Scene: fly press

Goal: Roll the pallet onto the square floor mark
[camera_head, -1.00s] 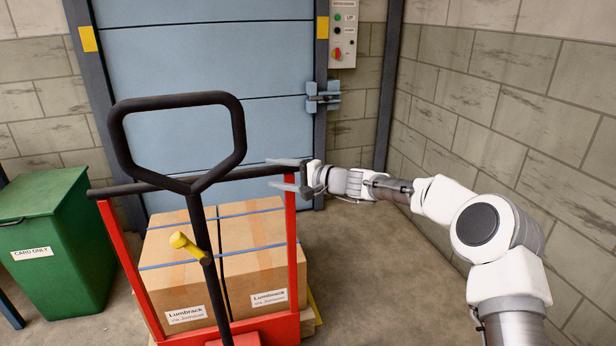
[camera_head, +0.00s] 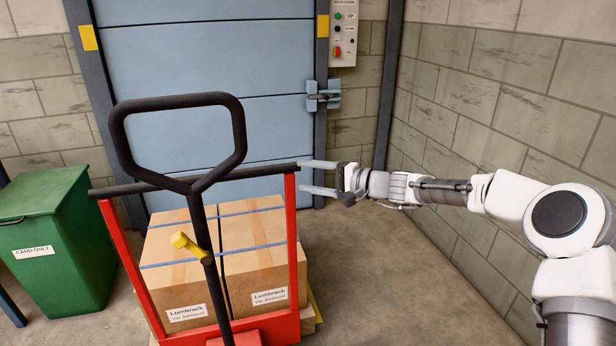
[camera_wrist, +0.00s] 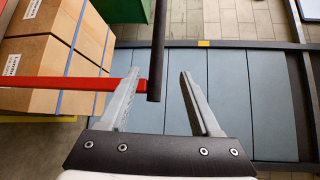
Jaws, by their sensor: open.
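The pallet truck has a red frame (camera_head: 293,255), a black loop handle (camera_head: 240,130) and a black crossbar (camera_head: 255,172) along the frame's top. Cardboard boxes (camera_head: 255,268) with blue straps stand on a wooden pallet behind the frame. My gripper (camera_head: 303,176) is open and empty at the crossbar's right end, its fingers pointing left. In the wrist view, the bar's end (camera_wrist: 156,75) shows between and beyond my open fingers (camera_wrist: 160,80); contact cannot be told. The square floor mark is not clearly visible; a yellow strip (camera_head: 315,304) shows beside the pallet.
A blue shutter door (camera_head: 200,80) stands behind the truck, with a latch (camera_head: 323,97) and control box (camera_head: 343,35) at its right. A green bin (camera_head: 50,240) stands left. A block wall (camera_head: 520,110) bounds the right. Bare floor (camera_head: 400,280) lies right of the truck.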

